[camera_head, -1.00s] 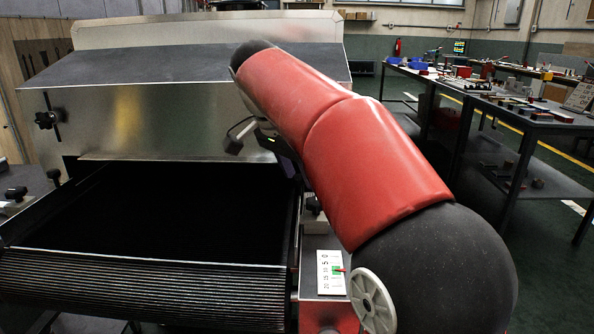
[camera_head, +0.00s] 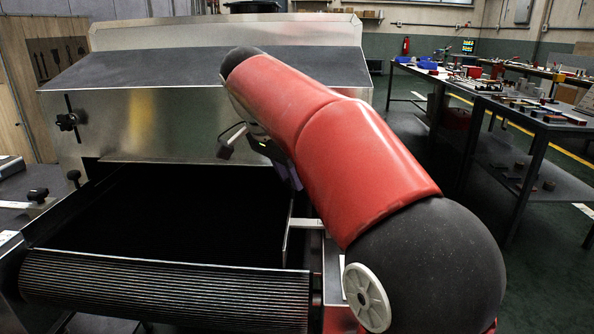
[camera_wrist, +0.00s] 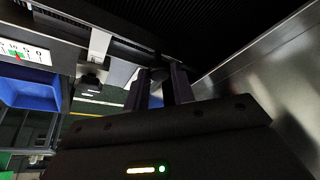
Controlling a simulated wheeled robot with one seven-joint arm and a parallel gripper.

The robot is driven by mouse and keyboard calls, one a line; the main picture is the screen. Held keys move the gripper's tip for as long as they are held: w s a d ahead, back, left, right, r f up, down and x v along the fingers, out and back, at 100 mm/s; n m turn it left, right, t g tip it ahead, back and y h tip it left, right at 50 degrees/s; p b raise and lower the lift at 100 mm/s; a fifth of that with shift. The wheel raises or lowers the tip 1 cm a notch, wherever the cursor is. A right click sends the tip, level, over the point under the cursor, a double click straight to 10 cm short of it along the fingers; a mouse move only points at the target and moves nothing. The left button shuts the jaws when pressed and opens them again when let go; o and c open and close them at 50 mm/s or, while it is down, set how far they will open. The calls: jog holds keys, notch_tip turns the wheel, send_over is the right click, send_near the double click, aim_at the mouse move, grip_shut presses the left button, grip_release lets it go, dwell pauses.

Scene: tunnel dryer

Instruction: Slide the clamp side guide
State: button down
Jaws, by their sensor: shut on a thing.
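The right side guide (camera_head: 289,222) is a thin metal strip along the right edge of the dark belt. Its pale slide bar (camera_head: 308,223) reaches out to the right-hand frame, and a similar pale bar shows in the wrist view (camera_wrist: 100,44). My gripper (camera_wrist: 160,84) has its two fingers around a dark clamp knob (camera_wrist: 158,74), which is mostly hidden. In the head view my red arm covers the fingertips. A white scale (camera_wrist: 25,51) with a red pointer on a green patch shows in the wrist view.
The steel hood (camera_head: 210,122) stands close beside my gripper. The belt roller (camera_head: 165,290) lies in front. Another dark knob (camera_wrist: 90,80) is near the pale bar. Knobs sit on the left side (camera_head: 38,195). Dark worktables (camera_head: 530,115) stand at the right.

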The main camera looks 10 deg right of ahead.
jog(key=c, duration=1.2)
grip_release()
jog(key=shift+d, duration=0.2)
jog(key=p+v, duration=0.2)
jog(key=v, duration=0.5)
jog(key=shift+s+a+r, duration=0.15)
jog(key=shift+r, duration=0.2)
